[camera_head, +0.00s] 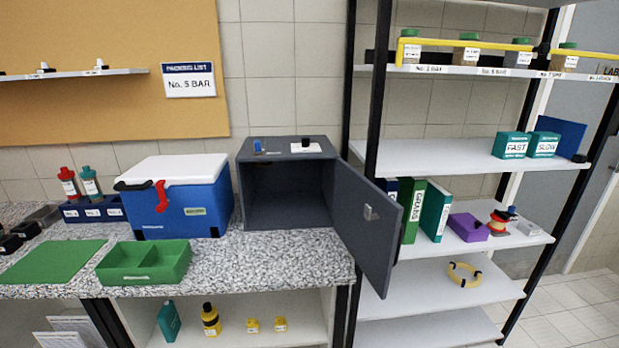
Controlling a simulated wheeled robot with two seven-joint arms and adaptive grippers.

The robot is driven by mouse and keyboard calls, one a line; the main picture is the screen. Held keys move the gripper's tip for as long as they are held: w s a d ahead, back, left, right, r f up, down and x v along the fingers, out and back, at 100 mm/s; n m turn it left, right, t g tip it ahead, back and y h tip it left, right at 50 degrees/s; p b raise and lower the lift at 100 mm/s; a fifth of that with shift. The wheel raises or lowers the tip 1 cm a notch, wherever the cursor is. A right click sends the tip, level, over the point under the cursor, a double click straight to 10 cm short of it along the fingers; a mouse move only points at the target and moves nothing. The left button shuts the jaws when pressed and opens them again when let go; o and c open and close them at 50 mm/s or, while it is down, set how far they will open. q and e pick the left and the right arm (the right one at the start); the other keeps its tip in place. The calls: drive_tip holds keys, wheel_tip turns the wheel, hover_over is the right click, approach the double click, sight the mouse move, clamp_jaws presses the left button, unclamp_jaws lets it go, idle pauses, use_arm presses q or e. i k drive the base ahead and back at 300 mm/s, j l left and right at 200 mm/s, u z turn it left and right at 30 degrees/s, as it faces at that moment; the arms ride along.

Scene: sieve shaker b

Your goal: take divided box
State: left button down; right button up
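A green open box with a divider (148,280), which looks like the divided box, sits on the speckled counter near its front edge. Its two compartments look empty. A flat green mat (50,262) lies to its left. Neither of my grippers shows in the head view.
A blue cooler with a white lid (180,205) stands behind the green box. A grey cabinet (250,190) has its door (370,235) open, swung out past the counter's right end. A shelf rack (450,154) stands at right. Bottles stand on the shelf below the counter (270,262).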

sight(141, 263)
drive_tip(key=i+l+u, duration=0.15)
drive_tip(key=l, duration=0.25)
drive_tip(key=i+l+u, duration=0.2)
drive_tip(key=l, duration=0.2)
drive_tip(key=i+l+u, duration=0.15)
drive_tip(key=l, duration=0.25)
drive_tip(key=i+l+u, duration=0.2)
drive_tip(key=l, duration=0.25)
drive_tip(key=l+u, duration=0.15)
drive_tip(key=l, duration=0.3)
drive_tip(key=i+l+u, duration=0.15)
drive_tip(key=l, duration=0.3)
drive_tip(key=u, duration=1.3)
drive_tip(key=i+j+z, duration=0.45)
drive_tip(key=j, duration=0.15)
drive_tip(key=k, duration=0.1)
